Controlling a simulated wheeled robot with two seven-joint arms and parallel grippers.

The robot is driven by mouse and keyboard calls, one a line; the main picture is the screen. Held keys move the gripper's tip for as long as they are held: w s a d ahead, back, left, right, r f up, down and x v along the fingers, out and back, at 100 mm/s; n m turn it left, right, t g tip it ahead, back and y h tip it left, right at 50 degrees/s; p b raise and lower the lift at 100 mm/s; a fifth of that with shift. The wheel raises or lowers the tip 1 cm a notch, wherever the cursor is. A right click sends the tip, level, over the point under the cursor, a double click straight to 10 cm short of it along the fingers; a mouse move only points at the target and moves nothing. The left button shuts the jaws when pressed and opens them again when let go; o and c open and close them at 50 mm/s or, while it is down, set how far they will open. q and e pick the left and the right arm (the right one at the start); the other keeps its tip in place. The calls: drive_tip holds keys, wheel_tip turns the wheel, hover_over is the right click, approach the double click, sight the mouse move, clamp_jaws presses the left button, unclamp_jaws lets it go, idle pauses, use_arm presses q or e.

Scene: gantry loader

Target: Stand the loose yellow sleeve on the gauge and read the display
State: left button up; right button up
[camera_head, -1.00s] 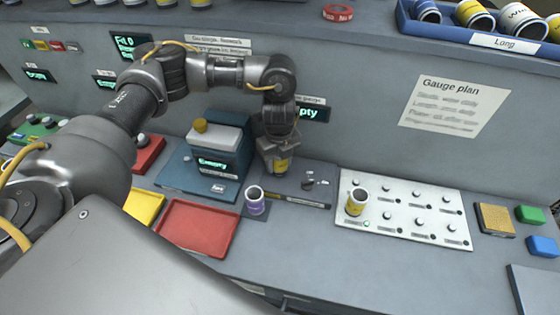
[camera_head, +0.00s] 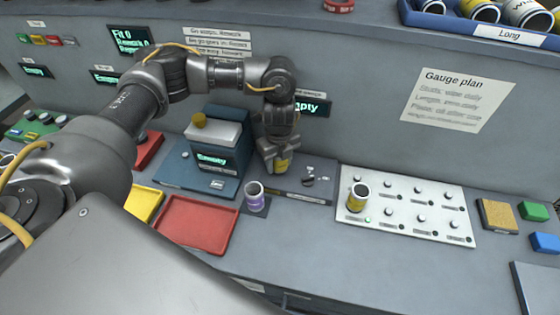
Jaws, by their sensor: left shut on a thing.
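My left gripper (camera_head: 278,160) points down, shut on a yellow-banded sleeve (camera_head: 281,166), over the left end of a low grey gauge base (camera_head: 318,194). The fingers hide much of the sleeve. I cannot tell whether its foot touches the base. A display (camera_head: 313,107) on the wall behind, partly hidden by my arm, shows the letters "pty". My right gripper is not in view.
A blue device (camera_head: 232,160) with a display reading "Empty" stands close left of my gripper. A purple sleeve (camera_head: 256,201) stands in front. A red tray (camera_head: 202,246) lies front left. A blue bin (camera_head: 424,20) marked "Long" holds sleeves.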

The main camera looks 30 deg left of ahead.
use_arm(q)
drive_tip(key=o, duration=1.3)
drive_tip(key=shift+f, duration=0.1)
wheel_tip(320, 180, up, 11)
drive_tip(key=shift+f+b, duration=0.1)
drive_tip(key=shift+b, duration=0.3)
